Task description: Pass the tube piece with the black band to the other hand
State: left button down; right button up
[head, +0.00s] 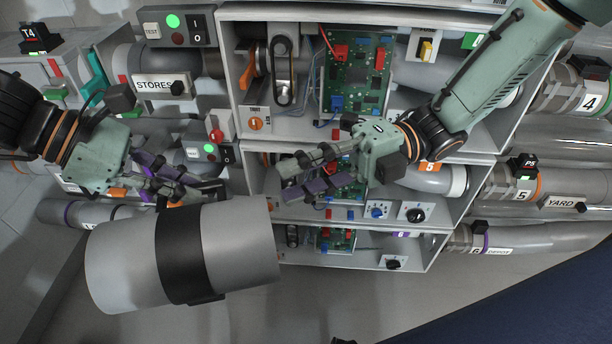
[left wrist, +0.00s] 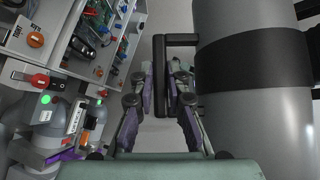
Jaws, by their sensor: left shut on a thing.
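The tube piece (head: 120,262) is a thick grey cylinder with a wide black band (head: 184,262) around its middle. It lies sideways in the lower left of the head view and fills the right of the left wrist view (left wrist: 235,140). A black handle (left wrist: 161,70) juts from the band. My left gripper (head: 190,188) is above the tube piece, with its fingers shut on this handle; they show on both sides of it in the left wrist view. My right gripper (head: 283,183) is empty, its fingers apart, above and right of the tube piece's right end.
Grey cabinets (head: 224,70) with circuit boards (head: 357,75), knobs and switches stand behind both grippers. Labelled pipes (head: 520,188) run along the right and a STORES pipe (head: 140,65) at the upper left. Bare floor (head: 330,295) shows below the cabinets. A dark blue surface (head: 540,290) fills the lower right corner.

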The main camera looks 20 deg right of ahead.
aim_at(210, 216)
jog(key=shift+s+r+n+g, duration=0.25)
jog(key=shift+s+n+g, duration=0.3)
jog(key=shift+n, duration=0.45)
jog(key=shift+t, duration=0.25)
jog(key=shift+s+a, duration=0.3)
jog(key=shift+a, duration=1.65)
jog(key=shift+s+a, duration=0.35)
jog(key=shift+a, duration=1.65)
jog(key=shift+s+a, duration=0.3)
jog(key=shift+a, duration=1.65)
jog(key=shift+c, duration=0.3)
grip_shut()
